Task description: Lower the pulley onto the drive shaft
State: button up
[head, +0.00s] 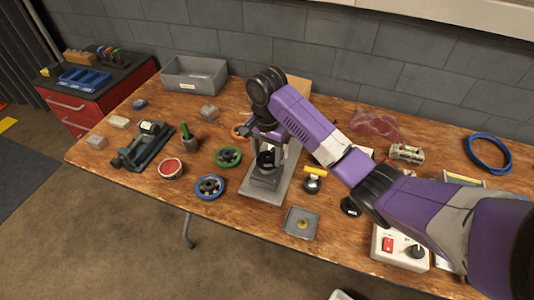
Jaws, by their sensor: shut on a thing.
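My gripper (247,130) hangs from my purple arm above the middle of the bench. It is shut on an orange-rimmed wheel, which I take for the pulley (238,132); only its left part shows beside the jaws. Below and slightly right of the gripper stands a dark grey machine (266,178) on a light grey base plate (262,193). The drive shaft cannot be made out; my gripper and arm cover the upper part of that machine. The pulley looks held above the bench, apart from the machine, but the exact gap cannot be told.
A green wheel (228,157) and a blue wheel (209,187) lie left of the machine. A yellow-handled tool (315,172) and a square grey tray (301,223) are to its right and front. A vise (143,146), a red-filled bowl (171,168) and a grey bin (194,77) stand farther left.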

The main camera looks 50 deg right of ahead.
jog(key=shift+f+b, duration=0.4)
jog(key=shift+f, duration=0.85)
jog(key=shift+p, duration=0.55)
dwell(0.4)
jog(key=shift+f, duration=0.15)
jog(key=o, duration=1.6)
jog(key=shift+f, duration=0.1)
jog(key=shift+c, duration=0.2)
notch_tip(320, 180, up, 8)
jog(key=p, duration=0.3)
jog(key=shift+f, duration=0.1)
